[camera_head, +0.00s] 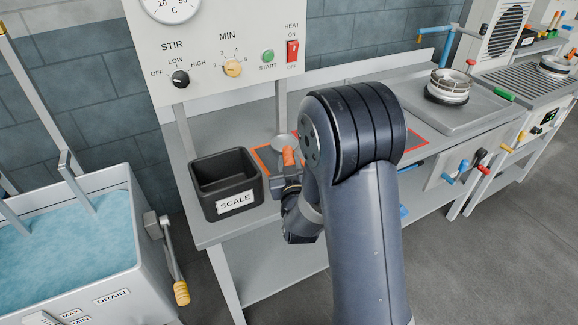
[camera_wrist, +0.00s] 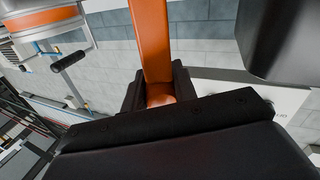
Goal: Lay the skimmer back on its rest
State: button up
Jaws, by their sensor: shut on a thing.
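The skimmer has an orange handle (camera_head: 289,157) and a pale grey round head (camera_head: 284,142). My gripper (camera_head: 288,176) is shut on the handle, just right of the black SCALE bin. In the wrist view the orange handle (camera_wrist: 150,40) stands up between the dark fingers of my gripper (camera_wrist: 152,92). The skimmer's head does not clearly show there. An orange outline (camera_head: 262,156) on the bench lies behind the gripper, partly hidden by my arm. I cannot pick out the skimmer's rest for certain.
The black SCALE bin (camera_head: 264,190) stands at the bench's front left. A control panel (camera_head: 225,40) rises behind on posts. A water tank (camera_head: 135,240) with a yellow-handled crank (camera_head: 181,291) is at left.

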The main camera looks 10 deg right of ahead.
jog(key=shift+w, duration=0.35)
jog(key=shift+f, duration=1.9)
jog(key=o, duration=1)
jog(key=shift+o, duration=0.2)
jog(key=s+b, duration=0.2)
jog(key=s, duration=1)
jog(key=shift+a, duration=0.25)
